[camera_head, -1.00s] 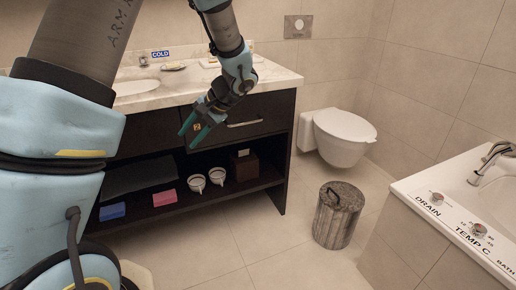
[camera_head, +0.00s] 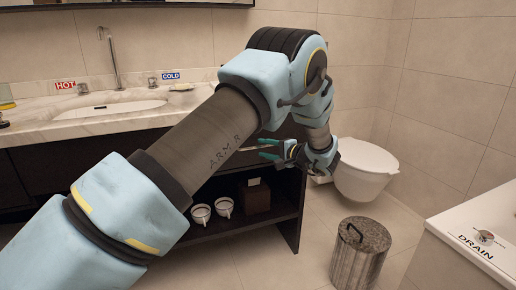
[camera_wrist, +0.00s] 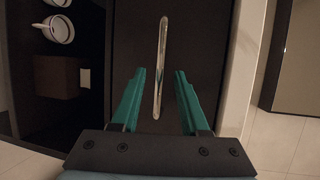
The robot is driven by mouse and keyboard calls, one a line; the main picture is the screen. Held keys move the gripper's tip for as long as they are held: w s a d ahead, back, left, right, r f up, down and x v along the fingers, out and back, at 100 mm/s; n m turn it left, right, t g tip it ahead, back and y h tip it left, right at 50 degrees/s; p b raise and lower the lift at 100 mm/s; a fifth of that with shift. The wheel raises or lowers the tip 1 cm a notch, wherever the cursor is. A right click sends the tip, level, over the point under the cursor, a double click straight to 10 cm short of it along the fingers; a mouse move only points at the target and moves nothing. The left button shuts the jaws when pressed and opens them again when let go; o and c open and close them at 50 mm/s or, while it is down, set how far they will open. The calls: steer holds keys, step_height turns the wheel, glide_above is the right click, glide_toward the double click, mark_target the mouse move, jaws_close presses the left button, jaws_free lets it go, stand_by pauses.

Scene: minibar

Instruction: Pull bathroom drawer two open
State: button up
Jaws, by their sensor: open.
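A dark drawer front (camera_head: 228,163) under the marble counter has a metal bar handle (camera_head: 247,149) and looks shut. My arm covers part of it. My gripper (camera_head: 261,149) is at the drawer's right side, fingers pointing left. In the wrist view, the drawer front (camera_wrist: 205,35) fills the middle and the handle (camera_wrist: 162,60) runs upright in the picture. My gripper (camera_wrist: 160,72) is open, its two green fingers on either side of the handle's lower part. Neither finger appears to touch the bar; the exact depth cannot be told.
An open shelf below holds two white cups (camera_head: 212,211) and a dark brown box (camera_head: 256,196). A toilet (camera_head: 362,168) stands to the right, with a lidded bin (camera_head: 360,250) in front. The bathtub edge (camera_head: 460,240) is at right. Floor between shelf and bin is clear.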

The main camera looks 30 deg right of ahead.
steer(key=shift+x, duration=1.8)
jaws_close()
steer(key=shift+f, duration=0.1)
